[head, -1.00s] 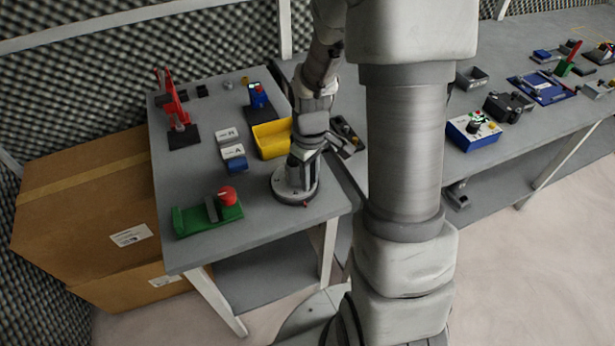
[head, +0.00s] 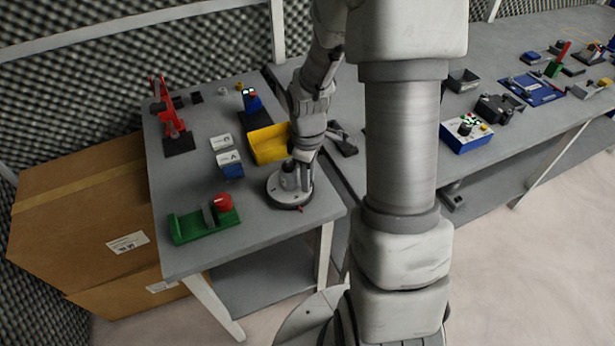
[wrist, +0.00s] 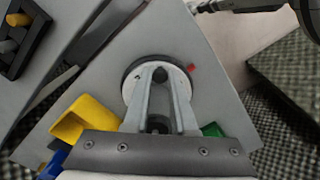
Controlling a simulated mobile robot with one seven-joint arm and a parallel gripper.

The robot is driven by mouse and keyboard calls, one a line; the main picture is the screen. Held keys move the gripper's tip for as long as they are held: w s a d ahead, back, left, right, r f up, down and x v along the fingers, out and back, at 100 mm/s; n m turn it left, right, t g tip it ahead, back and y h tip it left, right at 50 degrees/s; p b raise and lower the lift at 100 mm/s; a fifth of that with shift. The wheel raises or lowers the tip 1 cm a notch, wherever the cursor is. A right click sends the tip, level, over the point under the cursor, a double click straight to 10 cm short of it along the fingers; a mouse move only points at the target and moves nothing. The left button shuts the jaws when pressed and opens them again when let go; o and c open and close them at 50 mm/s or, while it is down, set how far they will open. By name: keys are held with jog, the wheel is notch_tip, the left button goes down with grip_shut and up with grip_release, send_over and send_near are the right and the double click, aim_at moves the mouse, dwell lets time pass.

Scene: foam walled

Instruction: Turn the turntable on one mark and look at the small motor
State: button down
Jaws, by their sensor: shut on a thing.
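The turntable (head: 272,190) is a round light-grey disc with a dark rim near the front right corner of the small table. A red mark (head: 301,208) sits at its front edge; it also shows at the disc's rim in the wrist view (wrist: 192,68). My gripper (wrist: 160,76) is over the disc, its two fingers closed on a small dark knob on the turntable. In the head view my gripper (head: 303,178) points down at the disc. A dark round part (wrist: 158,123) shows between the fingers; I cannot tell whether it is the small motor.
A yellow bin (head: 268,143) stands just behind the turntable. White-labelled blocks, a red clamp (head: 170,122) and a blue device stand further back. A long bench is at right.

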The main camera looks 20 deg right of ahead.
jog(key=shift+w, duration=0.1)
dwell(0.3)
jog(key=c, duration=0.7)
grip_release()
jog(key=shift+c, duration=0.2)
jog(key=shift+r, duration=0.15)
notch_tip(320, 180, up, 17)
jog(key=p, duration=0.2)
jog(key=shift+p, duration=0.4)
jog(key=shift+r, duration=0.1)
jog(key=s+a+r+m+t, duration=0.2)
jog(key=s+a+r+m, duration=0.1)
jog(key=s, duration=0.4)
jog(key=s+a+r+m+t, duration=0.3)
jog(key=s+a+r+m, duration=0.1)
jog(key=s+r+m, duration=0.2)
jog(key=shift+s+a+r+t, duration=0.25)
jog(key=shift+s+r, duration=0.4)
jog(key=shift+s, duration=0.4)
